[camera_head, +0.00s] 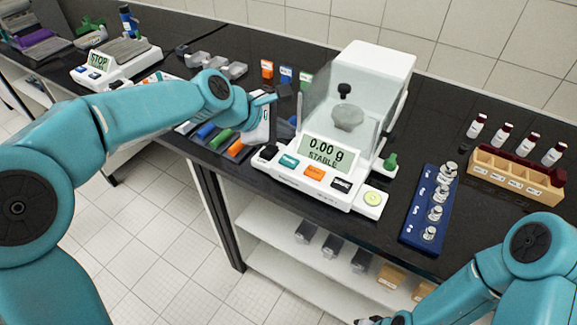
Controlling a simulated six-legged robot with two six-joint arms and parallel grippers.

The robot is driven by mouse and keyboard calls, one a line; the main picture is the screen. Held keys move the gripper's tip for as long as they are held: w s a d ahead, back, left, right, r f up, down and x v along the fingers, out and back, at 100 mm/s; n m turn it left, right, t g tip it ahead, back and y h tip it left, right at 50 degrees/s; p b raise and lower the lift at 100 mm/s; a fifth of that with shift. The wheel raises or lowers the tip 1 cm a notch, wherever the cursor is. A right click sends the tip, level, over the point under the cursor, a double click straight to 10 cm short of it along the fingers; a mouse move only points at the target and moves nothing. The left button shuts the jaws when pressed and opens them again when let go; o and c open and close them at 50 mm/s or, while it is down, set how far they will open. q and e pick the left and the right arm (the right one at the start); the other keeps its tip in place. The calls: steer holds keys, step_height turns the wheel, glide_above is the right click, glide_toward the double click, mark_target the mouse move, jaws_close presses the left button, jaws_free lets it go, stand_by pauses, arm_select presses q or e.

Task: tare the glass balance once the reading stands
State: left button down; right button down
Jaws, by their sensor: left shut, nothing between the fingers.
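The glass balance (322,190) is white, with a glass draft shield (330,98) around a small round pan (348,117). Its display (323,150) reads 0.00 g and STABLE. Below the display are a teal key (289,161), an orange key (314,172) and a black key (342,184); their labels are too small to read. My left gripper (270,99) is shut and empty, left of the balance and apart from its keys. My right arm comes in at the lower right; only a dark bit of its gripper (372,320) shows at the bottom edge.
Coloured blocks (286,75) lie behind my left gripper. Another device (118,62) at the left shows STOP. The bench front is near the balance.

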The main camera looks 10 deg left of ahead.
arm_select(q)
steer(key=b, duration=0.3)
glide_above(286, 162)
step_height(286, 162, down, 4)
steer(key=shift+f, duration=0.25)
steer(key=shift+f+b, duration=0.5)
steer(key=shift+f, duration=0.05)
steer(key=shift+f, duration=0.15)
stand_by(1.0)
steer(key=shift+f, duration=0.3)
steer(key=shift+f+b, duration=0.45)
steer(key=shift+f, duration=0.05)
stand_by(0.5)
stand_by(0.3)
steer(key=shift+r+p, duration=0.95)
steer(key=shift+p, duration=0.1)
